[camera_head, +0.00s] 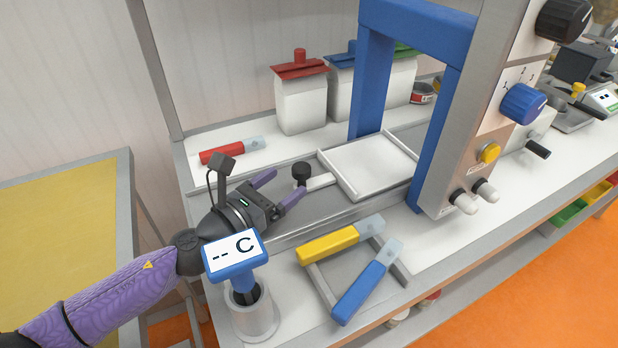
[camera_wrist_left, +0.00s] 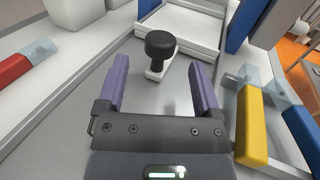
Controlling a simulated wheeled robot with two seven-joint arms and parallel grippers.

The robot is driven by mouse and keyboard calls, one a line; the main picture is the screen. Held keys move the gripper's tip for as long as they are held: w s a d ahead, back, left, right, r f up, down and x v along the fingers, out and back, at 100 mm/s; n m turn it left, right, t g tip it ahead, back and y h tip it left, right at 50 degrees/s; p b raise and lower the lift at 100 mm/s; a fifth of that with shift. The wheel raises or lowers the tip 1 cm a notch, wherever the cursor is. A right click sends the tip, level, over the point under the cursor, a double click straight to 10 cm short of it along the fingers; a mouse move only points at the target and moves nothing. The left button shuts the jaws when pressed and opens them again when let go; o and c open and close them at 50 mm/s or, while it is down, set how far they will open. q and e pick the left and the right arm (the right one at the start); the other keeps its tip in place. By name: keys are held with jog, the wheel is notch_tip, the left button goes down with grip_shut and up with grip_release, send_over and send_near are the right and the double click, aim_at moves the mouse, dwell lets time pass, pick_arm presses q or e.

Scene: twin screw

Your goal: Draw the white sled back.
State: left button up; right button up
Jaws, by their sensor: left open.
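The white sled (camera_head: 368,163) is a shallow tray with raised side walls on a grey track, partly under the blue frame in the head view. Its handle arm reaches left and carries a black knob (camera_head: 301,170). My left gripper (camera_head: 283,187) is open, with purple fingers pointing toward the knob. In the left wrist view the knob (camera_wrist_left: 161,46) stands ahead, around the level of the fingertips and between their lines. The fingers do not touch it. The sled (camera_wrist_left: 181,27) shows beyond the knob. My right gripper is not in view.
A blue frame (camera_head: 370,80) with a control panel spans the track. A yellow-handled tool (camera_head: 328,245) and a blue-handled one (camera_head: 360,292) lie in front. A blue display (camera_head: 233,255) stands in a grey cup near my left wrist. A red-handled tool (camera_head: 222,155) and lidded white containers stand behind.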

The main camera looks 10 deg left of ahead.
aim_at(308, 165)
pick_arm(q)
jog(key=x, duration=0.7)
jog(key=shift+r, duration=0.15)
jog(key=shift+c, duration=0.3)
grip_shut()
